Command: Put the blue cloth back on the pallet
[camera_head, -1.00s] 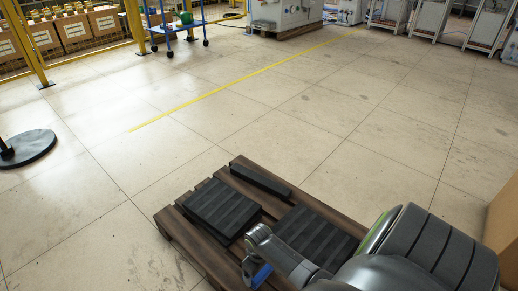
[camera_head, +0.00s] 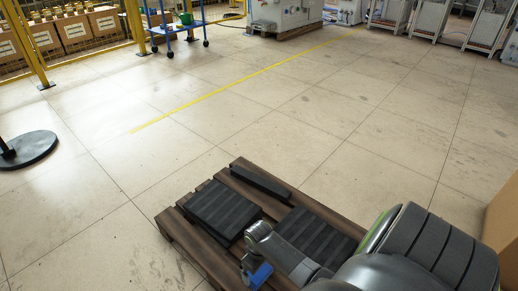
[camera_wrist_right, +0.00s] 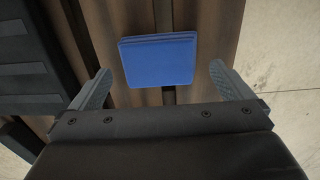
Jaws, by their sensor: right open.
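The blue cloth (camera_wrist_right: 158,61) shows in the right wrist view as a flat, folded square over the brown slats of the pallet (camera_wrist_right: 205,15). In the head view a blue patch of it (camera_head: 260,275) shows at the pallet's front edge, beside my right wrist. My right gripper (camera_wrist_right: 160,85) is open. The cloth lies in the gap between its two fingers in the picture, and neither finger touches it. I cannot tell exactly how far below the fingers it is. In the head view my right arm covers the pallet's near right part (camera_head: 190,235). My left gripper is out of view.
Black ribbed blocks (camera_head: 222,210) and a black bar (camera_head: 260,184) lie on the pallet. A cardboard box (camera_head: 504,225) stands at the right edge. A round black base (camera_head: 28,150) is at the left. The floor beyond the pallet is clear up to a blue cart (camera_head: 178,25).

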